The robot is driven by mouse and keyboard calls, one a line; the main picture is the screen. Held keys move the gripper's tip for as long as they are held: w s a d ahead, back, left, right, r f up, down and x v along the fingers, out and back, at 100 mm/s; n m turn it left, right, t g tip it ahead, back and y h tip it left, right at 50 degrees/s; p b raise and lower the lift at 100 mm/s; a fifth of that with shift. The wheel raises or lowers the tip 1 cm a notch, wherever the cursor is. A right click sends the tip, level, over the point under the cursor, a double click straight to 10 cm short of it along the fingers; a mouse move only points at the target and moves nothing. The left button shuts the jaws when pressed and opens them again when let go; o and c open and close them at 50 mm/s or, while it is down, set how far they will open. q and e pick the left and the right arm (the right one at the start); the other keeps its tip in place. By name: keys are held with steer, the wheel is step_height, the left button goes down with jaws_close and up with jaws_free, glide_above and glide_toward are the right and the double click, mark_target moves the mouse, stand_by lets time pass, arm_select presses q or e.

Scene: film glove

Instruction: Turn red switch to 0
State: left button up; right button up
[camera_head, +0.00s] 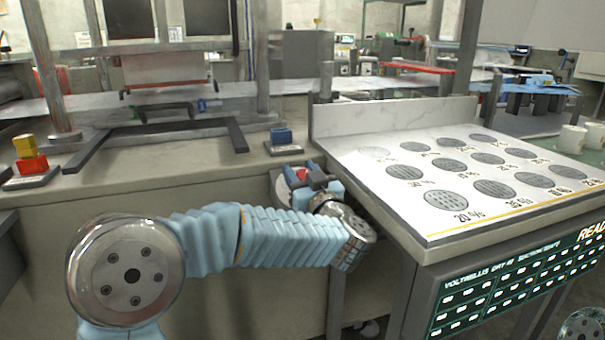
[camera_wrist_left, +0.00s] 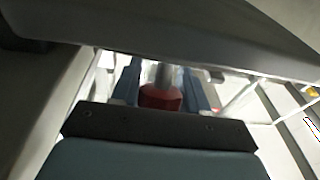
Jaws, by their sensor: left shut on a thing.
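The red switch (camera_head: 301,173) is at the front edge of the counter, left of the white sloped panel. In the head view it is mostly hidden by my left gripper (camera_head: 306,178). In the left wrist view the red knob (camera_wrist_left: 160,97) sits between the two blue fingers of my left gripper (camera_wrist_left: 162,84), with a grey post behind it. The gripper is shut on the red switch. The switch's markings are hidden, so its position cannot be read. My right gripper is not in view.
A blue switch block (camera_head: 281,136) on a grey plate stands just behind my gripper. Yellow (camera_head: 24,146) and red (camera_head: 32,165) blocks stand at the far left. The white panel (camera_head: 345,152) with grey discs and a display (camera_head: 520,280) is close on the right.

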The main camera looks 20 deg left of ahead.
arm_select(q)
steer(key=shift+a+n+g+y, duration=0.1)
steer(key=shift+n+g+y, duration=0.5)
steer(key=shift+n, duration=0.1)
steer(key=o, duration=1)
steer(key=shift+c, duration=0.2)
steer(key=v, duration=0.7)
steer(key=shift+s+b, duration=0.25)
steer(key=shift+b, duration=0.15)
